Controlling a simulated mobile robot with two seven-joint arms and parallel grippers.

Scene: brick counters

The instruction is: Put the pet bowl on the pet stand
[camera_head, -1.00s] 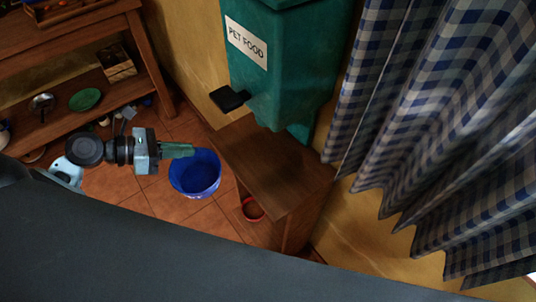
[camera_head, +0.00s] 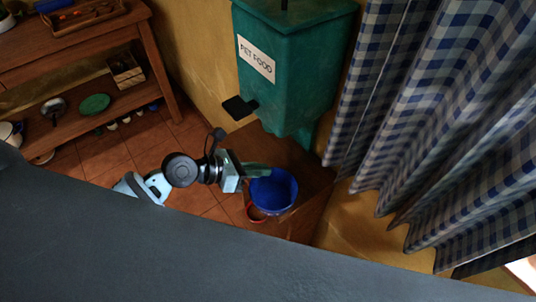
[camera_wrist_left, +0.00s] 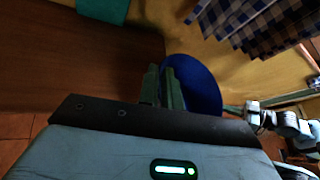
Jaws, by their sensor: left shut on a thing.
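The blue pet bowl (camera_head: 273,190) is held over the brown wooden pet stand (camera_head: 308,162), below the green dispenser. My left gripper (camera_head: 256,171) is shut on the bowl's rim from the left. In the left wrist view the gripper fingers (camera_wrist_left: 163,88) pinch the near edge of the bowl (camera_wrist_left: 200,84), with the stand's wooden top (camera_wrist_left: 80,62) on the left. Whether the bowl touches the stand cannot be told. My right gripper (camera_wrist_left: 238,109) appears small at the right of the left wrist view; its jaws are unclear.
The green pet food dispenser (camera_head: 295,70) with its black lever (camera_head: 239,107) hangs on the wall above the stand. A red bowl (camera_head: 256,214) is low beside the stand. A checkered curtain (camera_head: 420,120) is on the right, a wooden shelf (camera_head: 75,122) on the left.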

